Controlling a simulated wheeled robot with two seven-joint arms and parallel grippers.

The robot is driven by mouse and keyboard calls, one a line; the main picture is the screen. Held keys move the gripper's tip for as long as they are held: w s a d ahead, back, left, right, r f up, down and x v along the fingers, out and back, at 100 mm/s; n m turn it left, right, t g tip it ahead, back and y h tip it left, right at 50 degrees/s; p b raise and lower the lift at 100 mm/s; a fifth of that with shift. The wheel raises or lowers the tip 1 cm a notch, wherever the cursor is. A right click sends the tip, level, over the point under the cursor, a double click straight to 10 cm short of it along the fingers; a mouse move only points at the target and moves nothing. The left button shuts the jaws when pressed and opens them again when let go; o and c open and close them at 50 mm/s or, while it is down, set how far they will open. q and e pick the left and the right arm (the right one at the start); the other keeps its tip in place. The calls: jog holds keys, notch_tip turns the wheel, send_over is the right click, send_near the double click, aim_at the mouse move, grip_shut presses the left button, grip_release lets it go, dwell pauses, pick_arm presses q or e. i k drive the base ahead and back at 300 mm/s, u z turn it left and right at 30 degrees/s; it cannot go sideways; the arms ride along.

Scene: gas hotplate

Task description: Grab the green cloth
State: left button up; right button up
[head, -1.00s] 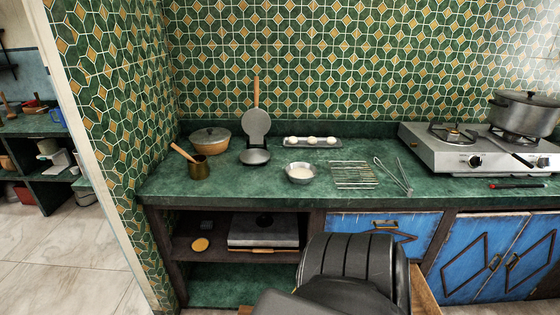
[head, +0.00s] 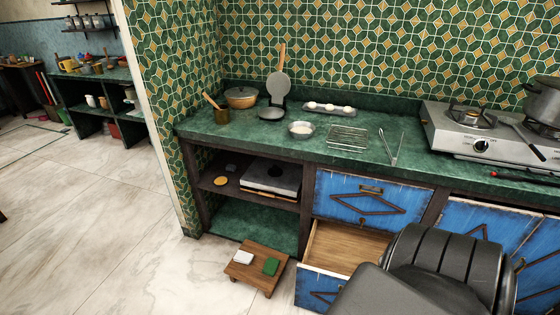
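The green cloth (head: 271,266) is a small folded piece lying on the right part of a low wooden stool (head: 247,280). The stool stands on the floor in front of the lower shelf, left of an open drawer. A white folded cloth (head: 243,257) lies to its left on the same stool, a little apart from it. Neither of my grippers shows in the head view, and nothing touches the green cloth.
The open wooden drawer (head: 345,246) with a blue front juts out right of the stool. The green counter (head: 235,137) above holds pans, bowls and a gas hotplate (head: 487,134). The tiled floor (head: 110,240) to the left is clear. My own dark body covers the lower right.

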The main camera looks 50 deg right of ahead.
aim_at(271, 267)
jog(key=z, duration=2.3)
jog(key=i, duration=0.15)
jog(key=u, duration=0.1)
